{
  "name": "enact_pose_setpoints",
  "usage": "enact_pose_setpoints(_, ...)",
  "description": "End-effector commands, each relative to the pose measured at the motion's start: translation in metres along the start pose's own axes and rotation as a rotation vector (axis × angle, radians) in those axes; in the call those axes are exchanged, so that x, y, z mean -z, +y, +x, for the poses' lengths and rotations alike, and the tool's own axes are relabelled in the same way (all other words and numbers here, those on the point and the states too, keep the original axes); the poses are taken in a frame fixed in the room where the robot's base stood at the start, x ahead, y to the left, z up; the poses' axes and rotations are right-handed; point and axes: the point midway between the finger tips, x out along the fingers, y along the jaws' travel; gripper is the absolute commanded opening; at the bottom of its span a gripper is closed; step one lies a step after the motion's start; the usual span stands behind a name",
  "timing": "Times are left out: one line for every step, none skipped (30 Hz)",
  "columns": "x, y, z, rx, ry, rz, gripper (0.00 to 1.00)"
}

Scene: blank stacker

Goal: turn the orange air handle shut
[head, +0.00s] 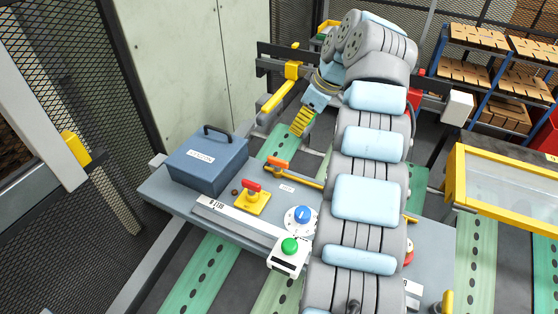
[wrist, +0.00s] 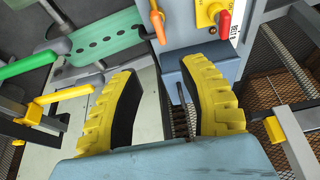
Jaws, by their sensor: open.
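The orange air handle (head: 278,163) sits on a yellow pipe (head: 308,182) at the back edge of the grey bench panel. It appears to lie roughly along the pipe. In the wrist view the orange handle (wrist: 157,24) is at the top middle, beyond the fingertips. My gripper (head: 301,122) is above and behind the handle in the head view, apart from it. Its yellow ribbed fingers (wrist: 160,72) are spread, with nothing held between them.
A red handle on a yellow plate (head: 252,200), a blue knob (head: 302,215) and a green button (head: 289,246) are on the panel. A blue-grey box (head: 206,160) stands left of the handle. My arm hides the panel's right part. A yellow bar (head: 279,97) is left of my gripper.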

Motion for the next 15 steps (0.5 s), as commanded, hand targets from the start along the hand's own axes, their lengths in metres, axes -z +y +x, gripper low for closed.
enact_pose_setpoints(0.000, 0.000, 0.003, 0.002, 0.001, 0.000, 0.42)
enact_pose_setpoints(0.001, 0.000, 0.005, 0.002, 0.001, 0.001, 0.42)
enact_pose_setpoints(0.001, 0.000, 0.008, 0.003, 0.002, 0.000, 0.42)
enact_pose_setpoints(0.002, 0.000, 0.010, 0.003, 0.002, -0.001, 0.42)
enact_pose_setpoints(0.002, 0.000, 0.013, 0.002, 0.002, -0.001, 0.42)
enact_pose_setpoints(0.002, 0.000, 0.015, 0.000, 0.002, -0.001, 0.42)
enact_pose_setpoints(0.002, 0.000, 0.017, 0.000, 0.002, -0.001, 0.42)
enact_pose_setpoints(0.002, 0.000, 0.019, -0.001, 0.002, -0.001, 0.42)
enact_pose_setpoints(0.002, 0.000, 0.023, 0.000, 0.001, -0.001, 0.42)
enact_pose_setpoints(0.002, -0.001, 0.026, 0.001, -0.001, -0.001, 0.42)
enact_pose_setpoints(0.001, -0.001, 0.030, 0.002, -0.002, 0.001, 0.42)
enact_pose_setpoints(-0.001, 0.000, 0.037, 0.003, -0.002, 0.002, 0.42)
enact_pose_setpoints(-0.001, 0.000, 0.042, 0.003, -0.002, 0.002, 0.42)
enact_pose_setpoints(-0.001, 0.000, 0.046, 0.003, -0.002, 0.002, 0.42)
enact_pose_setpoints(0.000, -0.001, 0.051, 0.003, -0.002, 0.002, 0.42)
